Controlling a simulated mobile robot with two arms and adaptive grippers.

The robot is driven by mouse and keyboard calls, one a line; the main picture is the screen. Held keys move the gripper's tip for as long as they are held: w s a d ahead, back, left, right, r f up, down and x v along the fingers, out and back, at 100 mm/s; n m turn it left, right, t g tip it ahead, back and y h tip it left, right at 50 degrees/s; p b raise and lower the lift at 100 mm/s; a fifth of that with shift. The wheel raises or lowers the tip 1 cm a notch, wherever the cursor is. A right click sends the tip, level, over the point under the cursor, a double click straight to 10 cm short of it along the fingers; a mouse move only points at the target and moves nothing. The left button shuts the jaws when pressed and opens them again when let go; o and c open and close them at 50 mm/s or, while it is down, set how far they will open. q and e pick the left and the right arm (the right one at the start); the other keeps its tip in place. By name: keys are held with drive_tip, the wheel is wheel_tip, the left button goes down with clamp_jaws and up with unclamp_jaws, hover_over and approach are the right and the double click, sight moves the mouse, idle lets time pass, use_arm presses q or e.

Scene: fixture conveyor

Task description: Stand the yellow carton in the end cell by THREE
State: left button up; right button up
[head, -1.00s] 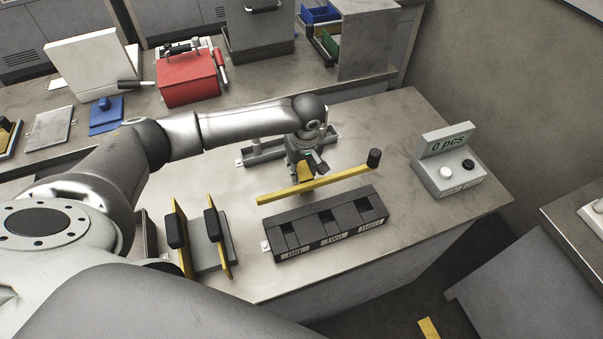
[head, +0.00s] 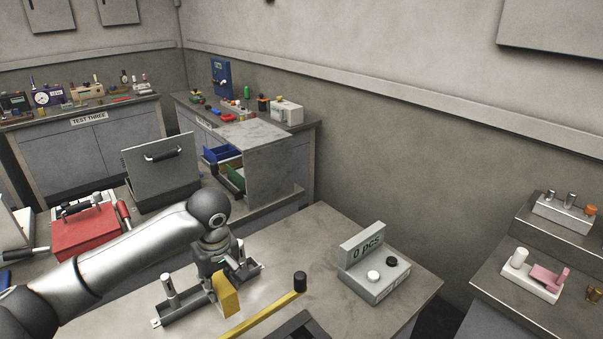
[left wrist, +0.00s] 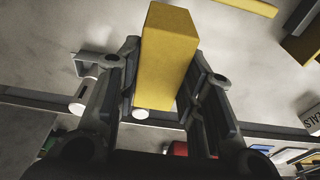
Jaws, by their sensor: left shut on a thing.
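My left gripper (head: 222,272) is shut on the yellow carton (head: 227,298). The carton hangs upright below it in the head view, in front of the grey rail holder. In the left wrist view the carton (left wrist: 165,60) sits between the two dark fingers of the gripper (left wrist: 166,80). I cannot tell its height over the table. The dark block with the cells (head: 302,329) shows only as a corner at the bottom edge of the head view. Its cells and THREE label are out of that view. My right gripper is not in view.
The yellow bar (head: 262,316) with a black knob (head: 300,281) lies between the carton and the dark block. The grey rail holder (head: 178,314) with upright pegs stands behind the carton.

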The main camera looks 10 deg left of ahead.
use_arm(q)
drive_tip(key=s+d+m, duration=0.2)
drive_tip(key=s+m, duration=0.1)
drive_tip(key=s, duration=0.2)
drive_tip(key=s+d+r+m+h+b, duration=0.1)
drive_tip(key=s+d+m, duration=0.1)
drive_tip(key=s, duration=0.3)
drive_tip(key=s+d+r+m, duration=0.1)
drive_tip(key=s+d+m, duration=0.1)
drive_tip(key=s+m, duration=0.2)
drive_tip(key=shift+s+d+m+t+b, duration=0.3)
drive_tip(key=shift+s+d+b, duration=0.1)
drive_tip(key=shift+s, duration=0.5)
